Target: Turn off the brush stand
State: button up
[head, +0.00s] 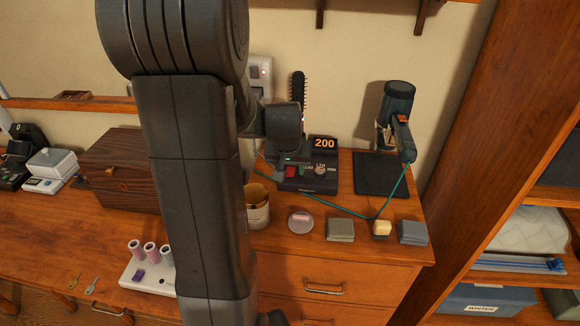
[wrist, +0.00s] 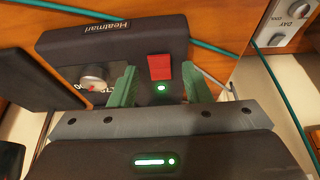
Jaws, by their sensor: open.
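The brush stand (head: 318,185) is a dark base on the wooden dresser top, with an orange "200" display, a red switch and a knob. A black round brush (head: 298,90) stands upright behind it. In the wrist view the base (wrist: 110,42) appears upside down, with the red switch (wrist: 160,67), a lit green light (wrist: 161,88) and the silver knob (wrist: 94,77). My gripper (wrist: 160,86) is open over the stand; its green fingers are on either side of the switch and light. I cannot tell whether they touch the base.
A wooden box (head: 118,172) sits left.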

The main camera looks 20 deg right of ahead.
jog(key=shift+c, duration=0.2)
grip_shut()
jog(key=p, duration=0.1)
jog(key=g+p, duration=0.1)
jog(key=p, duration=0.1)
jog(key=shift+w+d+r+y, duration=0.1)
jog(key=shift+w+r+y, duration=0.05)
jog(key=shift+r+y, duration=0.25)
jog(key=shift+w+d+f+g+p, duration=0.1)
jog(key=shift+g+p, duration=0.5)
jog(key=shift+p, duration=0.2)
jog(key=shift+w+f+g+y+p, duration=0.1)
jog(key=shift+f+g+y+p, duration=0.05)
jog(key=shift+g+y+p, duration=0.2)
jog(key=shift+o, duration=0.2)
grip_release()
